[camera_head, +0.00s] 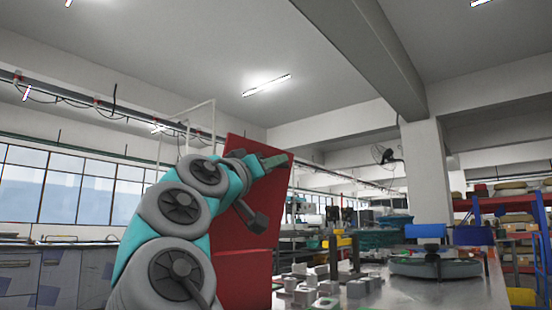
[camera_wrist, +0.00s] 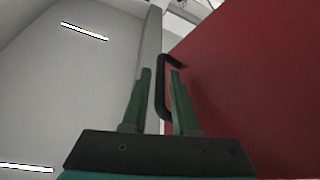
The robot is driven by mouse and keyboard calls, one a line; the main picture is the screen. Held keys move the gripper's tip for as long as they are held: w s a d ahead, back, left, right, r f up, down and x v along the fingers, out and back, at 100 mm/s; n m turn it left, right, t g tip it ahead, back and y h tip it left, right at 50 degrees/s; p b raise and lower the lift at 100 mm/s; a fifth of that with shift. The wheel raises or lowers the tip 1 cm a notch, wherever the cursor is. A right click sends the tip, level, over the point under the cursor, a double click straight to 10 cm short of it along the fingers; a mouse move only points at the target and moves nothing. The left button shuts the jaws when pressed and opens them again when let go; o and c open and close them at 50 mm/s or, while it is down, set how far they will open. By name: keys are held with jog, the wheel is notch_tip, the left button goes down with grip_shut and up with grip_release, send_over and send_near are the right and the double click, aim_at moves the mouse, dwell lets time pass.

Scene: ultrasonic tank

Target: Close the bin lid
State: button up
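The red bin lid (camera_head: 238,265) stands raised and nearly upright behind my arm in the head view. Its red face (camera_wrist: 250,80) fills the right side of the wrist view. A dark bar handle (camera_wrist: 159,92) is fixed to the lid. My gripper (camera_wrist: 160,72) has its two green fingers apart, one on each side of the handle in the picture; I cannot tell whether either touches it. In the head view my gripper (camera_head: 275,160) is near the lid's upper right edge.
A table (camera_head: 455,292) at the right holds several grey metal parts (camera_head: 310,290) and a round green-rimmed device (camera_head: 435,267). Shelves with boxes (camera_head: 510,215) stand at far right. Cabinets (camera_head: 50,275) line the left wall. The space above the lid looks clear.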

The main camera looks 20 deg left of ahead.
jog(key=shift+x, duration=0.9)
jog(key=shift+f, duration=0.1)
jog(key=shift+c, duration=0.3)
grip_shut()
jog(key=shift+a, duration=0.1)
